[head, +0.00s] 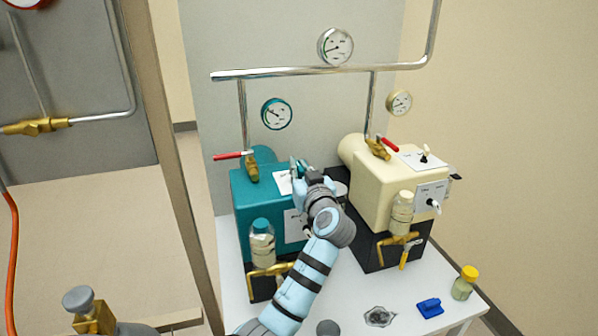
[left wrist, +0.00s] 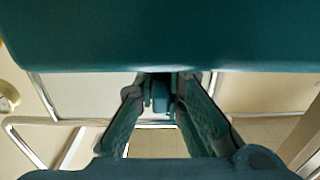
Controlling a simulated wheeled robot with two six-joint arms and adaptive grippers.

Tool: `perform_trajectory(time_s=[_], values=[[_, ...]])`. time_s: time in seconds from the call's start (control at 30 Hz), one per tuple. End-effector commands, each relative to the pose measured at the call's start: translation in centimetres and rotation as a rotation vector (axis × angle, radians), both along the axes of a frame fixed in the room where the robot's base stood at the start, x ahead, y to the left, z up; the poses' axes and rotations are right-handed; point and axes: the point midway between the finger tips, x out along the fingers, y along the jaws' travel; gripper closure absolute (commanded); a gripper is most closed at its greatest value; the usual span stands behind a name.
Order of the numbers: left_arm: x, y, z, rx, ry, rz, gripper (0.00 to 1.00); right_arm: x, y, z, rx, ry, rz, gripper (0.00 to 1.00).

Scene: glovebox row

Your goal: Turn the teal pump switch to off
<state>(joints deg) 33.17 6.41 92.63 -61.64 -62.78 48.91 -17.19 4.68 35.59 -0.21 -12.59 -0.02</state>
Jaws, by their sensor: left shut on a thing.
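The teal pump (head: 250,190) stands on the white table, with a white label plate (head: 283,183) on its top and another on its front. My left gripper (head: 300,168) is at the right part of the pump's top, beside the top plate. The teal pump switch is hidden behind my gripper in the head view. In the left wrist view my left gripper's fingers (left wrist: 160,100) are closed on a small dark piece (left wrist: 158,92), which fits the switch; its setting cannot be read. A broad teal surface (left wrist: 160,35) fills the top of that view. My right gripper is not in view.
A cream pump (head: 385,185) with its own toggle and knob stands close on the right. Red-handled valves (head: 235,155) and a steel pipe (head: 300,72) rise behind. A bottle (head: 262,240), a blue clip (head: 430,307) and a yellow-capped jar (head: 465,283) are in front.

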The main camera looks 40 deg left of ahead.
Motion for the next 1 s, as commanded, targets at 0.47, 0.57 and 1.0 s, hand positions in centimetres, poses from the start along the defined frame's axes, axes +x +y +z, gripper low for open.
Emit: perform_trajectory(time_s=[0.47, 0.57, 1.0], values=[[0.0, 0.0, 0.0, -0.001, 0.001, -0.001, 0.70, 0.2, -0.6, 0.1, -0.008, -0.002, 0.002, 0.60], [0.0, 0.0, 0.0, -0.001, 0.001, -0.001, 0.70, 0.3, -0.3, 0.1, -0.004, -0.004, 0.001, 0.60], [-4.1, -5.9, -0.1, -0.002, 0.002, -0.002, 0.70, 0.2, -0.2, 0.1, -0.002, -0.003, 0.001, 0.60]])
